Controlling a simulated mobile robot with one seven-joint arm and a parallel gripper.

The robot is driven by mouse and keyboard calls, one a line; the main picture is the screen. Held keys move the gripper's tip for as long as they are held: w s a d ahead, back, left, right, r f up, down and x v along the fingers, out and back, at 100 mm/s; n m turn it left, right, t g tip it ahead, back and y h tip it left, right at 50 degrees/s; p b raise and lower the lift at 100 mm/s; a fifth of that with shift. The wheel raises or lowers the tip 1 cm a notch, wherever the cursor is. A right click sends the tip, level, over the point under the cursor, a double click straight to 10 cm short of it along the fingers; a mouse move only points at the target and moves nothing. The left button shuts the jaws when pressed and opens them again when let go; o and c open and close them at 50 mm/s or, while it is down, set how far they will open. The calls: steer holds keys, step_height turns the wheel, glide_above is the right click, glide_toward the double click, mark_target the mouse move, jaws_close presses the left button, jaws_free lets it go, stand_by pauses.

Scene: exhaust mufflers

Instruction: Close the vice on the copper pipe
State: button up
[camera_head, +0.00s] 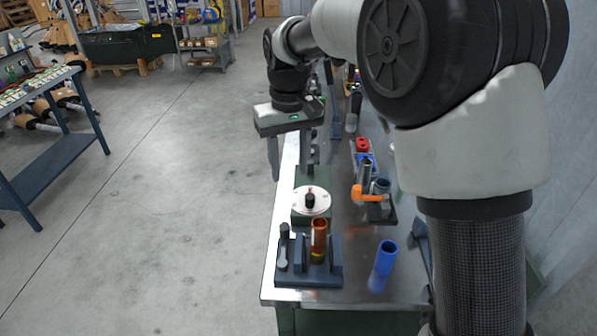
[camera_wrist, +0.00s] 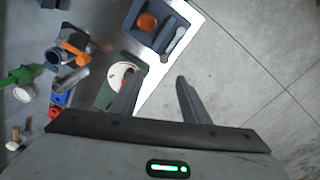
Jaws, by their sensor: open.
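The vice (camera_head: 309,268) is a dark blue-grey block with upright jaws at the near end of the steel bench. The copper pipe (camera_head: 319,236) stands upright between its jaws; I cannot tell whether they touch it. A grey lever handle (camera_head: 284,246) stands at the vice's left side. In the wrist view the vice (camera_wrist: 137,15) is at the top, with the copper pipe (camera_wrist: 147,22) seen end-on and the handle (camera_wrist: 173,44) beside it. My gripper (camera_wrist: 160,80) is open and empty, pointing down over the bench's left edge, beyond the vice and apart from it.
A green block with a white dial (camera_head: 311,201) sits just behind the vice. A blue tube (camera_head: 383,265) stands to its right. An orange clamp fixture (camera_head: 369,193) and a red-and-blue part (camera_head: 362,149) are farther back. Open floor lies left of the bench (camera_head: 345,292).

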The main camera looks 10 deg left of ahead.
mark_target(285, 227)
steer(key=f, duration=0.6)
steer(key=a+f, duration=0.1)
steer(key=f, duration=1.2)
steer(key=shift+w+a+f, duration=0.15)
steer(key=shift+w+a, duration=0.15)
steer(key=shift+a, duration=0.05)
jaws_close()
